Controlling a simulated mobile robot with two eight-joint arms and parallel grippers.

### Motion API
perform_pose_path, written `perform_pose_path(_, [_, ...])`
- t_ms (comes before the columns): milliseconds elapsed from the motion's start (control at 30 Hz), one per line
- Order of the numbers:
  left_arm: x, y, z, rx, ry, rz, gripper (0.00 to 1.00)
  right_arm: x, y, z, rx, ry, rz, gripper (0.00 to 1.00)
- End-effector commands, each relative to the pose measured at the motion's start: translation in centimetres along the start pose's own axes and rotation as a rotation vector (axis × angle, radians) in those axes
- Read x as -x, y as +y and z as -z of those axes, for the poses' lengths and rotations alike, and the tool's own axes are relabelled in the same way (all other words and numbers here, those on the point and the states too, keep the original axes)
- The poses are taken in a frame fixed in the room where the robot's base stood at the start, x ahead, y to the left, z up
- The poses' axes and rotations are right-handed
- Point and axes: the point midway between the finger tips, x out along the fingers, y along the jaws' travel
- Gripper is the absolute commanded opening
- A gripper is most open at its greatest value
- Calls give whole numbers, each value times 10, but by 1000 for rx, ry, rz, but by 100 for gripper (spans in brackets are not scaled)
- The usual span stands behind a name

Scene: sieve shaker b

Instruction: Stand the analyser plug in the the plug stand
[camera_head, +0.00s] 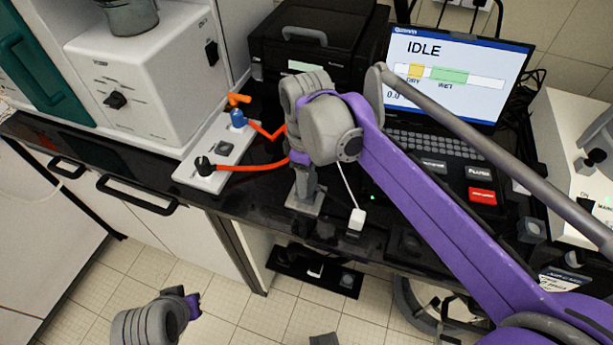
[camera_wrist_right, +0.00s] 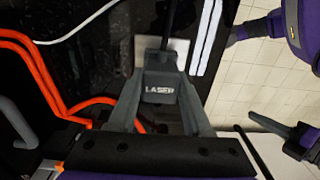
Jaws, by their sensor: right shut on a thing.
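My right gripper (camera_head: 303,178) comes down over the black bench, partly hidden by its own wrist. In the right wrist view its two grey fingers close on a small dark block marked LASER (camera_wrist_right: 160,94), with a dark rod or cable running up from it. I take this block to be the analyser plug. A pale grey plate (camera_head: 305,205) lies just below the gripper in the head view; it may be the plug stand, but I cannot tell whether the plug touches it. My left gripper (camera_head: 193,304) hangs low over the floor; its fingers are too small to judge.
A white panel (camera_head: 187,178) with a blue fitting and orange-red hoses lies left of the gripper. A small white block (camera_head: 357,218) on a white cable sits near the front edge. A laptop (camera_head: 450,75) reading IDLE and a black printer (camera_head: 312,48) stand behind.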

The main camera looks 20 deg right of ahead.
Motion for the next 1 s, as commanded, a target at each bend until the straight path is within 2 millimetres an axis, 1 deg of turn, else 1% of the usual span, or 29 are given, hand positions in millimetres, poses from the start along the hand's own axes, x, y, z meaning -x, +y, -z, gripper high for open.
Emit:
perform_pose_path(267, [-3, 0, -2, 0, -1, 0, 0, -6, 0, 0, 0, 0, 0, 0])
perform_pose_path(300, [-3, 0, -2, 0, -1, 0, 0, -5, 0, 0, 0, 0, 0, 56])
perform_pose_path(367, [-2, 0, -2, 0, -1, 0, 0, -5, 0, 0, 0, 0, 0, 67])
perform_pose_path(400, [-2, 0, -2, 0, -1, 0, 0, -5, 0, 0, 0, 0, 0, 74])
perform_pose_path(467, [-2, 0, -2, 0, -1, 0, 0, -5, 0, 0, 0, 0, 0, 84])
perform_pose_path(733, [-2, 0, -2, 0, -1, 0, 0, -5, 0, 0, 0, 0, 0, 84])
perform_pose_path(800, [-2, 0, -1, 0, -1, 0, 0, -2, 0, 0, 0, 0, 0, 84])
perform_pose_path(867, [-1, 0, -1, 0, -1, 0, 0, 4, 0, 0, 0, 0, 0, 84])
perform_pose_path(967, [0, 0, 0, 0, 0, 0, 0, 19, 0, 0, 0, 0, 0, 84])
perform_pose_path(1000, [1, 0, 1, 0, 1, 0, 0, 28, 0, 0, 0, 0, 0, 84])
